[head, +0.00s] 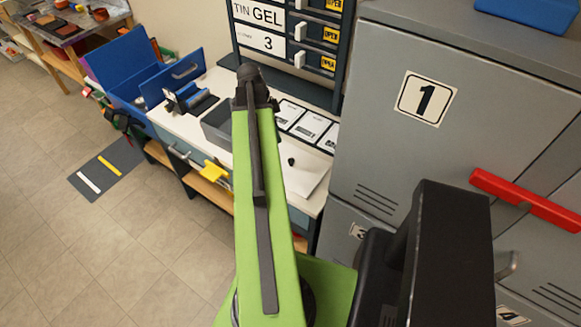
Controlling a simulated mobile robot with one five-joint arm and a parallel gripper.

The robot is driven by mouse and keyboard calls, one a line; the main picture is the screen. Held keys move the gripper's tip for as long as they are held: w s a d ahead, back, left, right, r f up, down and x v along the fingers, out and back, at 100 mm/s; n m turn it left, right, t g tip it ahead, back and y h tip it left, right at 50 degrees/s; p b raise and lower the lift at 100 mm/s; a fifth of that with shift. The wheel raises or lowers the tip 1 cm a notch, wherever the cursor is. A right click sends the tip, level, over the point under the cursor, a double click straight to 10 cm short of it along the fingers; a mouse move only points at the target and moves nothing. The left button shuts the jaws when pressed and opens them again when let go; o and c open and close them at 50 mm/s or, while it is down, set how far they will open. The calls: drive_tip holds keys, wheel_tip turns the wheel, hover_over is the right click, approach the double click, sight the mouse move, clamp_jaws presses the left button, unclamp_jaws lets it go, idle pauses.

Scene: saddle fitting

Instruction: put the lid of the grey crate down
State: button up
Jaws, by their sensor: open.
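My gripper (251,78) is at the far end of the arm, above the back of the worktop and right of the blue box. It is open and appears to hold nothing; its fingertips are hard to make out.
The white worktop (306,180) has several printed cards at the back right. A dark drawer rack (286,75) stands behind. Grey lockers (400,150) with a red bar (525,200) close off the right. Tiled floor (110,250) is free at left, with a dark mat (106,168).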

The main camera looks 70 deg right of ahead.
drive_tip(key=b, duration=1.2)
hover_over(290, 160)
drive_tip(key=w+a, duration=0.1)
drive_tip(key=w, duration=0.1)
wheel_tip(290, 160, down, 12)
drive_tip(key=shift+r, duration=0.1)
drive_tip(key=b+x, duration=0.1)
drive_tip(key=x, duration=0.1)
drive_tip(key=b+x, duration=0.1)
drive_tip(key=b, duration=0.1)
drive_tip(key=b+x, duration=0.2)
drive_tip(key=shift+s+d, duration=0.2)
drive_tip(key=shift+s, duration=0.15)
clamp_jaws()
